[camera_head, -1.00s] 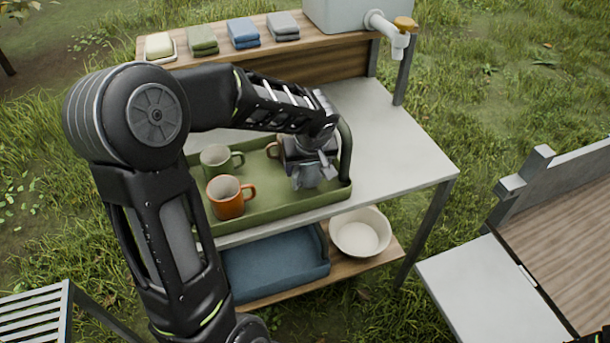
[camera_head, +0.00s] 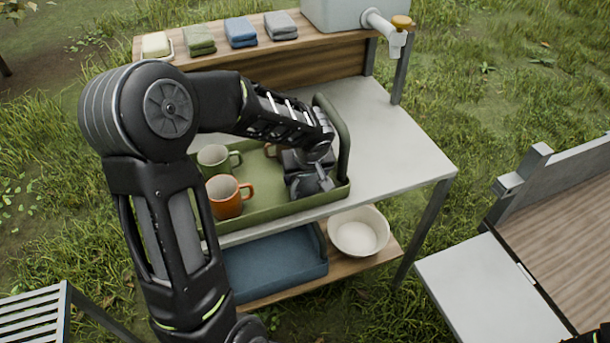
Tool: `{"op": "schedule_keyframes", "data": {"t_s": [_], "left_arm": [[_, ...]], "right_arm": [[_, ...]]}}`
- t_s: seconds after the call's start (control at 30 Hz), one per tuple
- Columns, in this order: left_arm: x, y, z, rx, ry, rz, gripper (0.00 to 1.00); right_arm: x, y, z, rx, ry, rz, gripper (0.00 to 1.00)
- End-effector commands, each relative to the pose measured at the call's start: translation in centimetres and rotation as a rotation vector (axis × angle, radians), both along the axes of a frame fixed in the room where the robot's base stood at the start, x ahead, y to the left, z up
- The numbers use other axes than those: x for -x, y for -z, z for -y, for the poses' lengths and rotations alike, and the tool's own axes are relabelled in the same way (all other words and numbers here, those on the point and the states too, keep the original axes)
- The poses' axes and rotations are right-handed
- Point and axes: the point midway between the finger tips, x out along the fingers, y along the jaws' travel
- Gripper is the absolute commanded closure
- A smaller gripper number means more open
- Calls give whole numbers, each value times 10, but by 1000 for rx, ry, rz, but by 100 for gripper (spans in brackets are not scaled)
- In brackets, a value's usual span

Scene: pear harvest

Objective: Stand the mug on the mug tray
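The green mug tray (camera_head: 283,211) lies on the grey table top, with a raised handle at its right end. A green mug (camera_head: 214,160) and an orange mug (camera_head: 228,197) stand upright in its left half. My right gripper is not in view.
A shelf at the back holds folded cloths (camera_head: 241,33), a soap dish and a water tank with a tap (camera_head: 385,30). Below the table are a blue tray (camera_head: 275,264) and a cream bowl (camera_head: 358,232). The table top right of the tray is clear.

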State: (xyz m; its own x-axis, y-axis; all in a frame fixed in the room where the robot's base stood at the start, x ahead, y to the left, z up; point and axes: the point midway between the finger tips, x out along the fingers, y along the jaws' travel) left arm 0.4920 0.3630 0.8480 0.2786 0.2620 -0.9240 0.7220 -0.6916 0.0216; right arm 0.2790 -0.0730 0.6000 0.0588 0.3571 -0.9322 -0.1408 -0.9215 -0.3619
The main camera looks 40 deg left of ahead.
Motion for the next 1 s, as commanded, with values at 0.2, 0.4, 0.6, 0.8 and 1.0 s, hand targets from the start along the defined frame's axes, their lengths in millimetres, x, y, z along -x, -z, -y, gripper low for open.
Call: {"op": "schedule_keyframes", "data": {"t_s": [0.2,0.4,0.6,0.8,1.0], "left_arm": [[0,1,0,0,0,0,17],[0,1,0,0,0,0,9],[0,-1,0,0,0,0,9],[3,-17,3,-2,-1,4,9],[14,-54,14,-2,0,7,9]], "right_arm": [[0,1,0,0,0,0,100],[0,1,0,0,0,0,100],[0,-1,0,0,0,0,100],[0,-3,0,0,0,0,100],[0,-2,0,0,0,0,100]]}}
